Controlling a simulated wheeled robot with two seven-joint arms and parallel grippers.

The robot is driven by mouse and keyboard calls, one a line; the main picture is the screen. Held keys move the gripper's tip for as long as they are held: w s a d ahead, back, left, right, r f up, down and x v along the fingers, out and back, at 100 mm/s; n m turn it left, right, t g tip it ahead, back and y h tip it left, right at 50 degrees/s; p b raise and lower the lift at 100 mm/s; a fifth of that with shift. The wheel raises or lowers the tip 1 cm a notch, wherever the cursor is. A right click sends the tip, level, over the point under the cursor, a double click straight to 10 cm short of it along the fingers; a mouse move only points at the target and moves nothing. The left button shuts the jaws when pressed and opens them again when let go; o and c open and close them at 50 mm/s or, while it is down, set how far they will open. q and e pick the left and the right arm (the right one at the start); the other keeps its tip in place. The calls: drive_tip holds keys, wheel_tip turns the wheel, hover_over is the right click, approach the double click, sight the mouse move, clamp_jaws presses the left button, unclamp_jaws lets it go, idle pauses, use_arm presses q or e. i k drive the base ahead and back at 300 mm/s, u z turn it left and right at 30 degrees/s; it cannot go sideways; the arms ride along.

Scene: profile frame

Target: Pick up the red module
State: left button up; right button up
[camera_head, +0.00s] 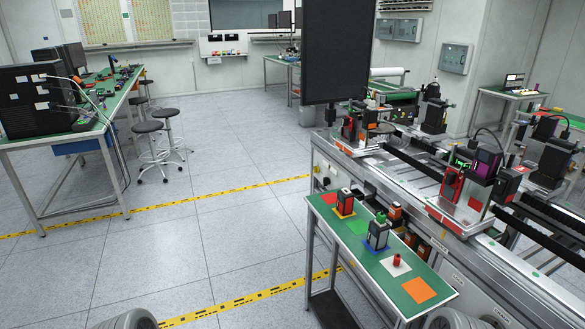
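A red and black module (345,201) stands upright on a yellow-orange square at the far part of a narrow green-topped side table (388,283). A grey-black module (377,235) with a green top stands nearer, on a blue square. A small red cylinder (396,260) stands on a white square (396,268) nearer still. Neither of my grippers is in view; only rounded grey parts that seem to be mine show at the bottom edge. Nothing touches the red module.
A conveyor line with machine stations (468,185) runs along the table's right side. Bare red, green and orange (419,290) squares lie on the table. Open floor (215,230) lies left, with stools (155,140) and a workbench beyond.

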sight(345, 200)
drive_tip(key=z, duration=0.25)
drive_tip(key=i, duration=1.05)
drive_tip(key=u, duration=0.75)
